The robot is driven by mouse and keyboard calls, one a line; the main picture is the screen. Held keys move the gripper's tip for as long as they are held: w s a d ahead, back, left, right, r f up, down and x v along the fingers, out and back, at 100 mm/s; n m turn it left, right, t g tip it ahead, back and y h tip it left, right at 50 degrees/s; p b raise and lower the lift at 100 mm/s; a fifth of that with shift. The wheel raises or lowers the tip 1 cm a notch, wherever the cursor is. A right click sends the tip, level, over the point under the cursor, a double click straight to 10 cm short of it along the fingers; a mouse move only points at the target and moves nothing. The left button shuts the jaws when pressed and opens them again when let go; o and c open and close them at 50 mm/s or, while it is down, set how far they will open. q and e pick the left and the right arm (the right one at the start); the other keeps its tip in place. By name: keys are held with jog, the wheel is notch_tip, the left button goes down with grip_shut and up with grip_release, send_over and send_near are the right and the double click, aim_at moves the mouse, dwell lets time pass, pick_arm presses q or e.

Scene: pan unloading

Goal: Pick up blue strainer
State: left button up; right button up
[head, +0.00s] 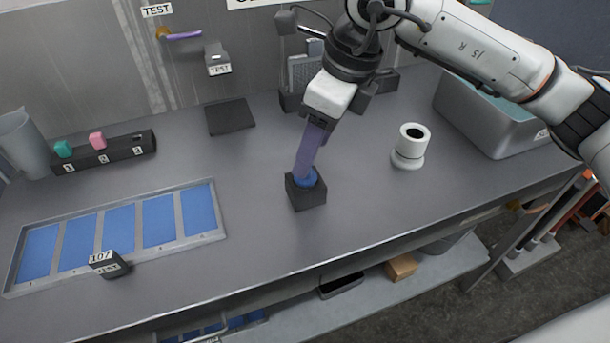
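A small round blue piece (307,179), which I take for the blue strainer, sits in the top of a black square block (308,197) near the middle of the bench. My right gripper (304,172) points down at it from above. A long purple part runs from the gripper's white and black body to the blue piece and covers some of it. From this angle I cannot tell whether the fingers are closed on it. My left gripper is not in view.
A white cylinder (410,146) stands right of the block, and a grey bin (490,115) farther right. A tray with blue compartments (125,282) lies at left, with a black tag block (108,265) at its front. A flat black pad (230,117) lies behind. Bench around the block is clear.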

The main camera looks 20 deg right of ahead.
aim_at(308, 183)
jog(key=p+x, duration=0.1)
jog(key=x, duration=0.4)
jog(key=shift+a, duration=0.15)
jog(key=c, duration=1.2)
